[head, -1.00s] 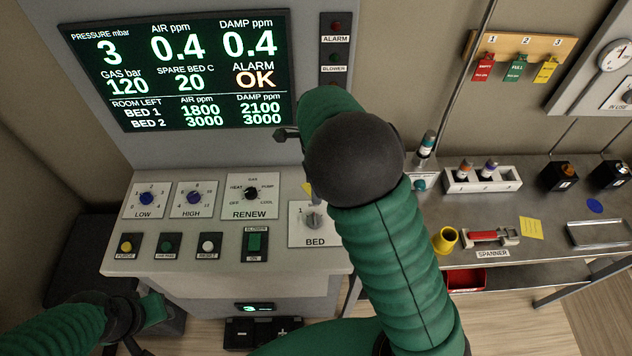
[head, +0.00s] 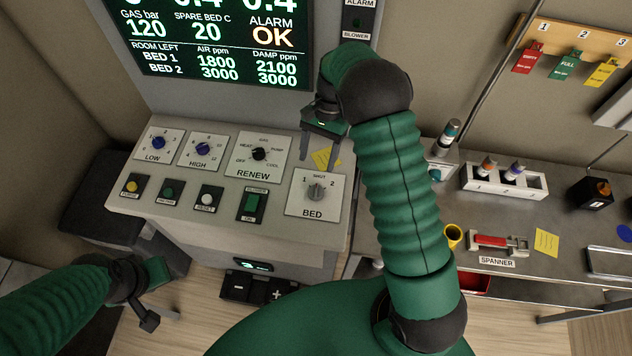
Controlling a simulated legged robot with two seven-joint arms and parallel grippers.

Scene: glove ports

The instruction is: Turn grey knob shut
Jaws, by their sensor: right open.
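The grey knob (head: 316,191) stands on the white BED panel (head: 312,208) at the right of the sloped console. Its panel has marks 1, SHUT and 2; I cannot clearly tell where the knob points. My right gripper (head: 319,158) is open and empty, fingers pointing down, just behind the knob in the picture and apart from it. A yellow note (head: 325,157) shows between and behind its fingers. My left gripper (head: 152,312) is low at the left, away from the console; its jaws are too unclear to read.
Blue LOW (head: 157,143) and HIGH (head: 203,149) knobs, a black RENEW knob (head: 259,153) and several buttons share the console. The screen (head: 210,45) stands behind. A steel bench (head: 400,232) with a spanner (head: 497,243) and bottle rack (head: 504,181) is at right.

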